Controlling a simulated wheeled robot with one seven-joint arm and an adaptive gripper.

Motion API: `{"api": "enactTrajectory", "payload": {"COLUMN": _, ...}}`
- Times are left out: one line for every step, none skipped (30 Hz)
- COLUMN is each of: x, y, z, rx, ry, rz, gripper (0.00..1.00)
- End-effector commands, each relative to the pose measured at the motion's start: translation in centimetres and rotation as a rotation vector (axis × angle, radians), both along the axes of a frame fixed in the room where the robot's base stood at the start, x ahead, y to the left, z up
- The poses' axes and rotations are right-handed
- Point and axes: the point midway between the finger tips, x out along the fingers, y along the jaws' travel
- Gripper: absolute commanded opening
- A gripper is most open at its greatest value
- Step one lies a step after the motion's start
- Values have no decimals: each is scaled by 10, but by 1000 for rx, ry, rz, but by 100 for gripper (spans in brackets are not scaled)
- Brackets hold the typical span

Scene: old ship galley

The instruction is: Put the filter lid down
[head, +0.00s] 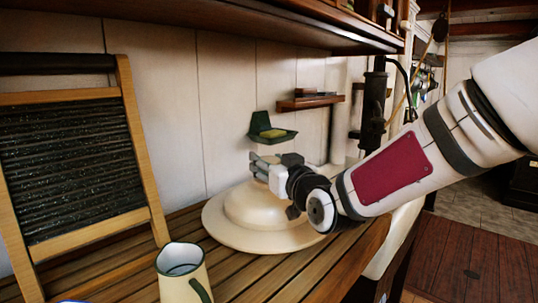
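A large cream round piece with a wide flat brim and a raised dome (230,228), which looks like the filter lid, is on or just above the slatted wooden counter (130,278); I cannot tell if its brim touches the slats. My gripper (260,165) reaches in from the right, level with the top of the dome. My wrist hides the right side of the dome and part of the brim. The fingers point left and are small in view. I cannot tell if they are closed on a knob or touch the dome.
A cream enamel jug (184,278) with a dark handle stands at the front of the counter. A wooden-framed washboard (70,150) leans at the left. A green soap dish (272,133) and a small wooden shelf (310,102) are on the wall behind. A dark pipe-like fitting (374,105) stands behind my arm.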

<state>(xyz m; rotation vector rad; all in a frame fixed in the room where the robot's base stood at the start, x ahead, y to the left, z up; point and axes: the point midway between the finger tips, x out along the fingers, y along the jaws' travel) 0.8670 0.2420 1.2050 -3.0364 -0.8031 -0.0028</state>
Motion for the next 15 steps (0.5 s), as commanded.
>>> {"api": "enactTrajectory", "payload": {"x": 1, "y": 0, "z": -4, "rx": 3, "ry": -4, "rz": 0, "gripper": 0}}
{"api": "enactTrajectory", "payload": {"x": 1, "y": 0, "z": -8, "rx": 3, "ry": -3, "rz": 0, "gripper": 0}}
{"api": "enactTrajectory", "payload": {"x": 1, "y": 0, "z": -14, "rx": 3, "ry": -2, "rz": 0, "gripper": 0}}
{"api": "enactTrajectory", "payload": {"x": 1, "y": 0, "z": -18, "rx": 4, "ry": -1, "rz": 0, "gripper": 0}}
{"api": "enactTrajectory", "payload": {"x": 1, "y": 0, "z": -23, "rx": 4, "ry": -1, "rz": 0, "gripper": 0}}
{"api": "enactTrajectory", "payload": {"x": 1, "y": 0, "z": -27, "rx": 4, "ry": -1, "rz": 0, "gripper": 0}}
{"api": "enactTrajectory", "payload": {"x": 1, "y": 0, "z": -30, "rx": 5, "ry": -2, "rz": 0, "gripper": 0}}
{"api": "enactTrajectory", "payload": {"x": 1, "y": 0, "z": -33, "rx": 4, "ry": -3, "rz": -1, "gripper": 0}}
{"api": "enactTrajectory", "payload": {"x": 1, "y": 0, "z": -36, "rx": 3, "ry": -4, "rz": -1, "gripper": 0}}
{"api": "enactTrajectory", "payload": {"x": 1, "y": 0, "z": -37, "rx": 3, "ry": -4, "rz": -1, "gripper": 0}}
{"api": "enactTrajectory", "payload": {"x": 1, "y": 0, "z": -38, "rx": 3, "ry": -5, "rz": -1, "gripper": 0}}
{"api": "enactTrajectory", "payload": {"x": 0, "y": 0, "z": -39, "rx": 3, "ry": -5, "rz": -1, "gripper": 0}}
{"api": "enactTrajectory", "payload": {"x": 0, "y": 0, "z": -39, "rx": 3, "ry": -7, "rz": -1, "gripper": 0}}
{"api": "enactTrajectory", "payload": {"x": 0, "y": 0, "z": -39, "rx": 3, "ry": -7, "rz": -1, "gripper": 0}}
{"api": "enactTrajectory", "payload": {"x": 0, "y": 0, "z": -39, "rx": 3, "ry": -7, "rz": -1, "gripper": 0}}
